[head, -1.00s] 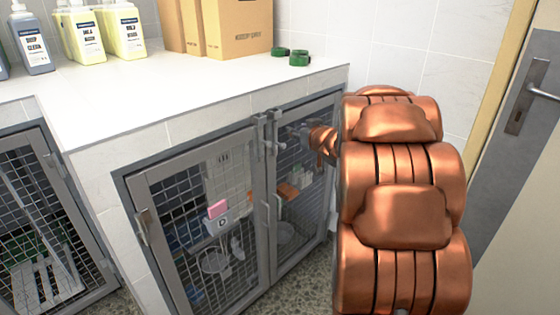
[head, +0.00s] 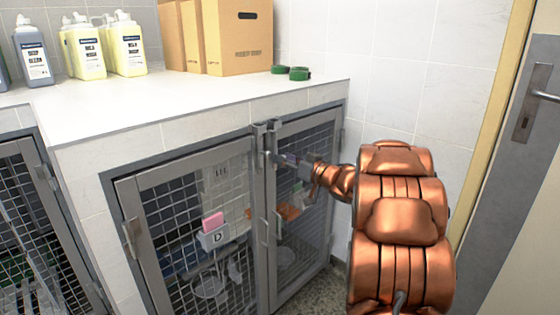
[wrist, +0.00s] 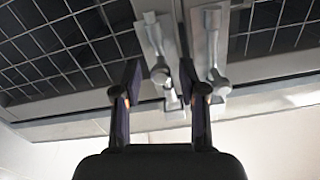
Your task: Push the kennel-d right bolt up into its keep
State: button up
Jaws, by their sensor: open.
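Kennel D's two mesh doors (head: 262,205) are closed, with a grey bolt near the top of each where they meet. The right bolt (head: 275,133) is beside the left bolt (head: 258,137). My gripper (head: 284,160) is at the right bolt, partly blurred into the mesh behind. In the wrist view the scene appears upside down, and my open gripper (wrist: 160,80) has one bolt's knob (wrist: 159,74) between its fingers in the picture. The other bolt (wrist: 216,80) is just outside the right finger. I cannot tell whether a finger touches the knob.
A white counter (head: 190,105) runs above the kennels, carrying bottles (head: 88,48), cardboard boxes (head: 238,38) and green rolls (head: 298,74). Another kennel (head: 35,225) is at the left. A wall is close at the right.

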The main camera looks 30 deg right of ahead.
jog(key=shift+x, duration=1.35)
grip_shut()
